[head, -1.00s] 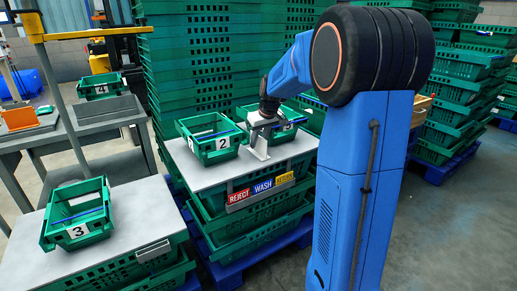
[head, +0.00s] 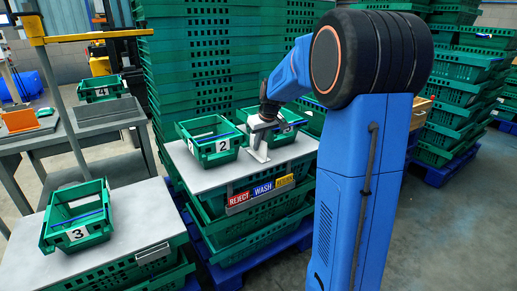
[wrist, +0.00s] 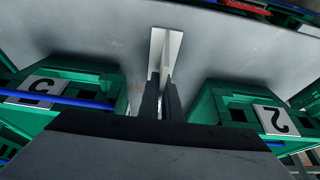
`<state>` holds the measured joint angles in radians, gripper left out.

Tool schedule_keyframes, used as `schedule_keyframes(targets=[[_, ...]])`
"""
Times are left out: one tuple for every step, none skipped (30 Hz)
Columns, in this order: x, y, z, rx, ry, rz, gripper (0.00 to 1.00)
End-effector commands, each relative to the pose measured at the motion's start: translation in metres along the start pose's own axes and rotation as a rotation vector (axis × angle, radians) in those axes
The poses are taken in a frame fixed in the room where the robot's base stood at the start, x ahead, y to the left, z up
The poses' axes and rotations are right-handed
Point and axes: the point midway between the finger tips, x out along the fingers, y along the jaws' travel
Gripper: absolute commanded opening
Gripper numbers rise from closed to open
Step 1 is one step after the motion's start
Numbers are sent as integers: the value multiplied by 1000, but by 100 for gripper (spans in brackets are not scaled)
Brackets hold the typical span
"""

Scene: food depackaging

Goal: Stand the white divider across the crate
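My gripper (head: 260,140) points down at the grey tabletop between two green crates. In the wrist view its two dark fingers (wrist: 161,98) are close together, on either side of a thin pale upright plate, apparently the white divider (wrist: 166,48). The divider has a flat foot on or just above the tabletop; whether the fingers press on it cannot be told. In the head view a pale piece shows below my gripper. The crate labelled 2 (head: 208,138) stands to its left. Another green crate (head: 290,122) stands to its right, partly hidden by my arm. Both have blue strips.
A crate labelled 3 (head: 76,218) stands on the nearer left table (head: 130,215). A crate labelled 4 (head: 98,86) sits on a grey bench at the back left. REJECT and WASH signs (head: 262,188) hang on the table's front. Tall green crate stacks (head: 205,60) rise behind.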

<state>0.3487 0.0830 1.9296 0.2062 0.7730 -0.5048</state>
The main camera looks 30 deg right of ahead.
Motion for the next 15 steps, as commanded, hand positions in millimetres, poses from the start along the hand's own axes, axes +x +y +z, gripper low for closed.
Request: schedule_keyframes(targets=[[-2, 0, -1, 0, 1, 0, 0], [-3, 0, -2, 0, 2, 1, 0], [-6, 0, -3, 0, 2, 1, 0], [-9, 0, -4, 0, 3, 1, 0], [-12, 0, -6, 0, 2, 1, 0], [-17, 0, -8, 0, 3, 1, 0], [-22, 0, -10, -1, 3, 1, 0], [-27, 0, -12, -1, 3, 1, 0], [-34, 0, -15, -1, 3, 2, 0], [-39, 0, -17, -2, 3, 2, 0], [-45, 0, -19, -2, 3, 1, 0], [-52, 0, -22, -1, 4, 2, 0], [-57, 0, -24, -1, 3, 1, 0], [-62, 0, -26, -1, 3, 1, 0], [-69, 0, -29, 0, 4, 1, 0]])
